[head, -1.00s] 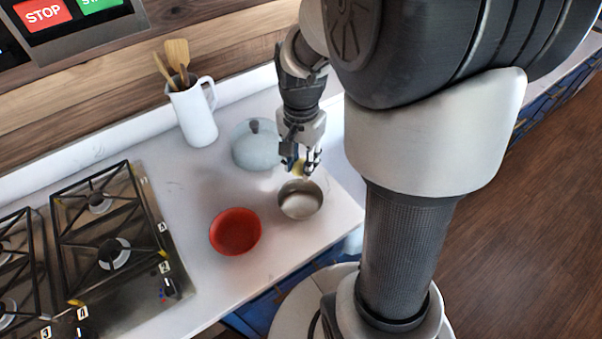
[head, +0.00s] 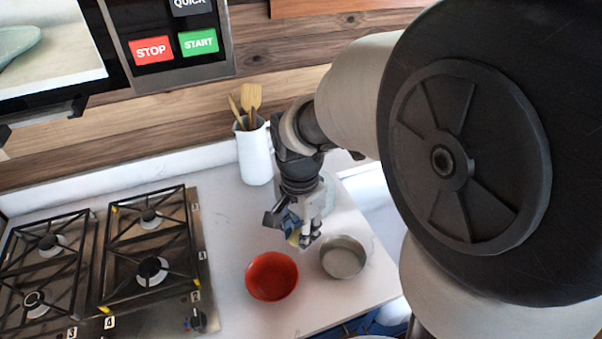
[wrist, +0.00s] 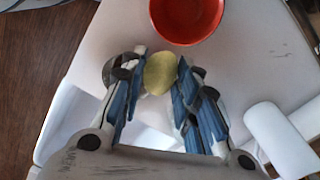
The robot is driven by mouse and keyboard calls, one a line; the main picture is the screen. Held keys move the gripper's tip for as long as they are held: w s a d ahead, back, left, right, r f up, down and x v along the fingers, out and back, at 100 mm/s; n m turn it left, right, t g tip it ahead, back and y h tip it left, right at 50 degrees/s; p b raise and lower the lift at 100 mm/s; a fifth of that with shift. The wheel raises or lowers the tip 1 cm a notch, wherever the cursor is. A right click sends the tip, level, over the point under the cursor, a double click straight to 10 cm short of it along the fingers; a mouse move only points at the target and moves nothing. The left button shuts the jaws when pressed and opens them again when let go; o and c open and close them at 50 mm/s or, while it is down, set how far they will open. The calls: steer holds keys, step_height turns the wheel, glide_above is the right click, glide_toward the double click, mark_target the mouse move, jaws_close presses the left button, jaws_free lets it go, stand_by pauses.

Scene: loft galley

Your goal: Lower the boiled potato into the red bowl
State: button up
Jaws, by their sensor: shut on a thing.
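The boiled potato (wrist: 160,73) is a yellow oval held between the fingertips of my gripper (wrist: 158,80) in the wrist view. In the head view my gripper (head: 301,235) hangs above the counter, behind the red bowl and a little to its right, and only a sliver of the potato (head: 294,237) shows past the fingers. The red bowl (head: 271,277) stands upright on the counter and looks empty. In the wrist view the bowl (wrist: 187,20) lies beyond the fingertips, cut by the top edge. The potato is apart from the bowl.
A metal pot (head: 343,258) stands just right of the bowl. A white pitcher (head: 255,155) with wooden utensils is behind. A pale lidded dish is mostly hidden behind my gripper. A gas stove (head: 150,245) is at left. Bare counter (head: 228,240) lies between stove and bowl.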

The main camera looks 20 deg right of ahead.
steer(key=b, duration=0.4)
glide_above(273, 284)
step_height(273, 284, down, 8)
steer(key=shift+r, duration=0.25)
steer(key=shift+f, duration=0.2)
steer(key=shift+f+b, duration=1.7)
steer(key=shift+f, duration=0.45)
steer(key=shift+f+b, duration=1.8)
steer(key=shift+f, duration=0.65)
stand_by(0.3)
steer(key=o, duration=1.1)
steer(key=shift+c, duration=0.2)
